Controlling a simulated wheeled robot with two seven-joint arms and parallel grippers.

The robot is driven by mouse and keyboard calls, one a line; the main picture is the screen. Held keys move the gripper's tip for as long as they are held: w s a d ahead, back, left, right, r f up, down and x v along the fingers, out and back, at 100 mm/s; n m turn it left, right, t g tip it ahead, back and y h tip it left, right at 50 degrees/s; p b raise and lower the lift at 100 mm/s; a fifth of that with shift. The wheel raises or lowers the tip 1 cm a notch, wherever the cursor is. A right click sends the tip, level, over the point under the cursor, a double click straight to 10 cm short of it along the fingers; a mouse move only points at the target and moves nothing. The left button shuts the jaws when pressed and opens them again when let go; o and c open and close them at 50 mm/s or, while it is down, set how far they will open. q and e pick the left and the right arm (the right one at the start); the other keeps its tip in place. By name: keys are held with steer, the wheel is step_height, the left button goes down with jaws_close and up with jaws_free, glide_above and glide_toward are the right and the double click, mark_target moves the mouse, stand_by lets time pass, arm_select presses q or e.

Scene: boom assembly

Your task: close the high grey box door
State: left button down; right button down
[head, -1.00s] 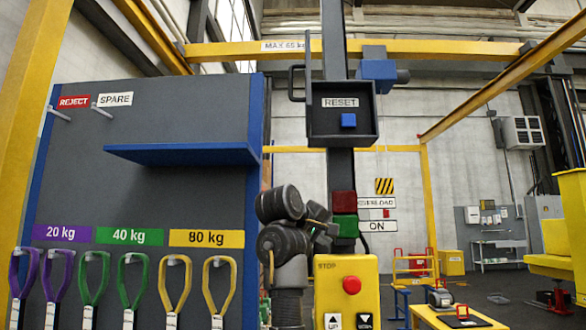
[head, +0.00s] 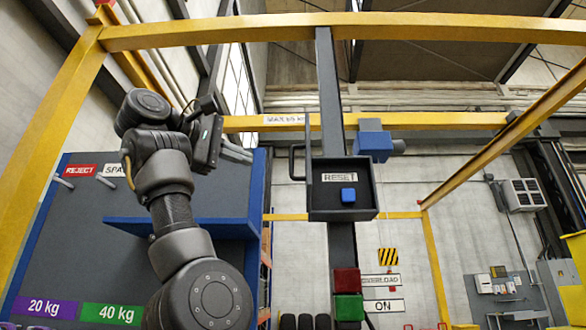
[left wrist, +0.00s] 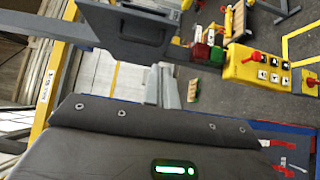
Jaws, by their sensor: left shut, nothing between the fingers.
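The high grey box (head: 342,192) hangs on a dark post, with a RESET label and a blue button inside. Its door (head: 309,130) stands open at the box's left edge, seen nearly edge-on, with a dark handle (head: 295,162) sticking out to the left. In the left wrist view the grey door panel (left wrist: 125,38) shows at the top with its handle. My left gripper (head: 238,153) is raised left of the door, apart from it, shut and empty; its fingers show in the left wrist view (left wrist: 162,88). My right gripper is in neither view.
A grey board with a blue shelf (head: 180,227) stands on the left, below and behind my arm. Red (head: 346,281) and green (head: 349,307) blocks sit on the post under the box. A yellow beam (head: 440,121) crosses behind. Open air lies between gripper and door.

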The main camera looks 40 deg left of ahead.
arm_select(q)
steer(key=p, duration=0.7)
glide_toward(293, 170)
steer(key=w, duration=0.3)
steer(key=w+d, duration=0.1)
steer(key=w+d+f+p, duration=0.1)
steer(key=w+d+p, duration=0.1)
steer(key=w+d, duration=0.1)
steer(key=shift+f, duration=0.35)
steer(key=shift+a, duration=0.15)
